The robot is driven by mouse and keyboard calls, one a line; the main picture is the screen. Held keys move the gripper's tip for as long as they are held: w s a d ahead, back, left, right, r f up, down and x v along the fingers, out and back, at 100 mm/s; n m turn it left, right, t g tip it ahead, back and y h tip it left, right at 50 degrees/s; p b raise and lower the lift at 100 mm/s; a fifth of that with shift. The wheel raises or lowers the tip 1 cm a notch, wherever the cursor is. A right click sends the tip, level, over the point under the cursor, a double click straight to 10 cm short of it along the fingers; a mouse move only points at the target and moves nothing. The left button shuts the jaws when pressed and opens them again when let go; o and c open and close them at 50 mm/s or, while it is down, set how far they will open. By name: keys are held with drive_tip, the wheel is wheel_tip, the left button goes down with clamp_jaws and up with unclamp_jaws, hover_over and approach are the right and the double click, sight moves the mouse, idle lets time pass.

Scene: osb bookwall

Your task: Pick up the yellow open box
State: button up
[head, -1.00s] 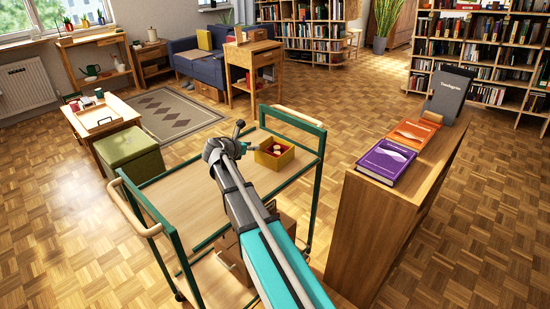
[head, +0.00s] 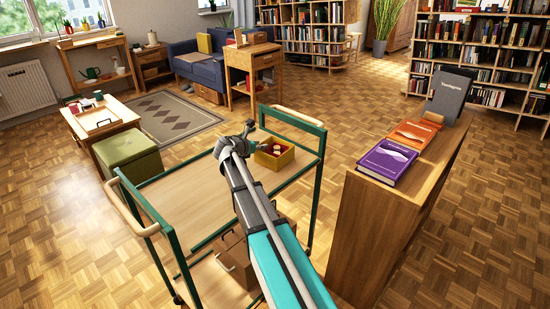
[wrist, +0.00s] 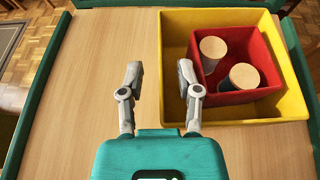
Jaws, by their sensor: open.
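The yellow open box (head: 280,163) stands on the wooden top of a green-framed cart, near its far right corner. In the wrist view the yellow box (wrist: 175,98) fills the upper right. A smaller red box (wrist: 243,98) sits inside it with two light-topped cylinders (wrist: 244,76). I cannot tell whether the finger touches the box.
The cart (head: 185,198) has raised green rails and end frames around its top; its left part is bare. A wooden cabinet (head: 385,230) with a purple book (head: 388,162) and an orange book (head: 414,134) stands right. A green stool (head: 128,157) is left.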

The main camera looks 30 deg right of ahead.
idle(0.4)
clamp_jaws()
